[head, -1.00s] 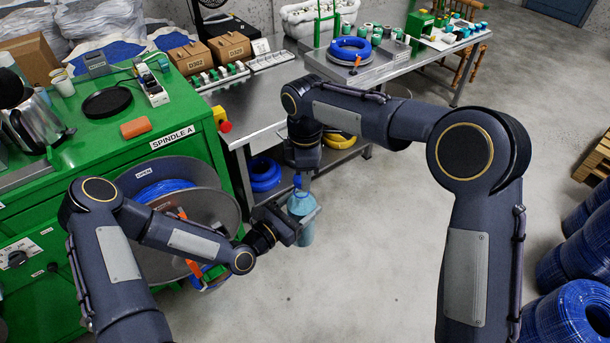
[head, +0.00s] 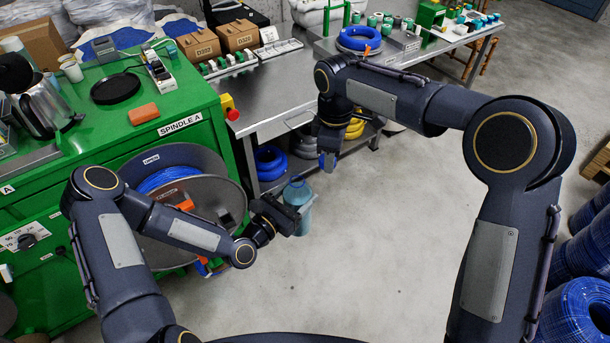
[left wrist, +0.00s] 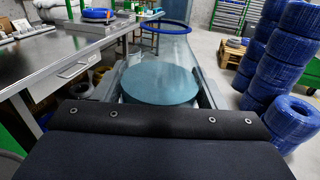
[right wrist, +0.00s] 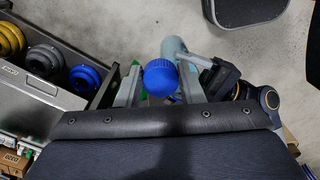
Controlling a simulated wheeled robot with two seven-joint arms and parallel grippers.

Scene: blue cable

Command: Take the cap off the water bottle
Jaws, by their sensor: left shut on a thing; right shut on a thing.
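The water bottle (head: 297,194), translucent light blue, is held in the air in front of the green machine. My left gripper (head: 294,217) is shut around its body. In the left wrist view the bottle (left wrist: 160,84) sits between the fingers, with a blue ring round its far end. My right gripper (head: 328,166) is above and to the right of the bottle, shut on the round blue cap. The cap (right wrist: 160,78) shows clearly between its fingers in the right wrist view, with part of the bottle (right wrist: 173,48) behind. In the head view the cap is apart from the bottle.
The green machine (head: 205,110) with its cable spool (head: 205,210) stands at the left. A steel table (head: 285,95) with a lower shelf of cable coils stands behind the grippers. Blue cable stacks (head: 575,310) stand at the right. The middle floor is clear.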

